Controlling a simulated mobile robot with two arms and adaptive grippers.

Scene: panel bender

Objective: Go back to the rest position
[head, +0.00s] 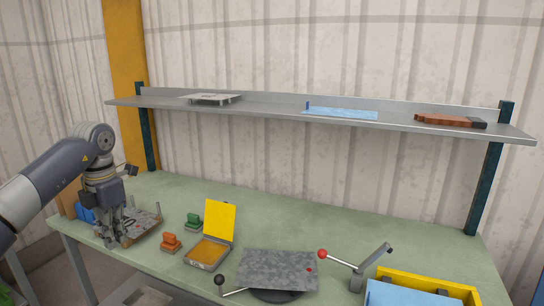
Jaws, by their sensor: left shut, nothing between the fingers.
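My left gripper (110,241) hangs from my left arm and points down over the left end of the green workbench (190,185). It is shut and empty. It is at the left side of a small grey plate with upright pins (142,227), partly in front of it; I cannot tell if they touch. My right gripper is not in view. A grey speckled metal sheet (275,265) lies on a dark round base near the bench's front edge, between a black-knobbed lever (221,280) and a red-knobbed lever (340,262).
An open yellow stamp-pad box (208,252) has orange (171,243) and green (193,222) blocks beside it. A yellow bin with blue sheets (415,285) is front right. A shelf (265,106) spans the back. The bench's back strip is clear.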

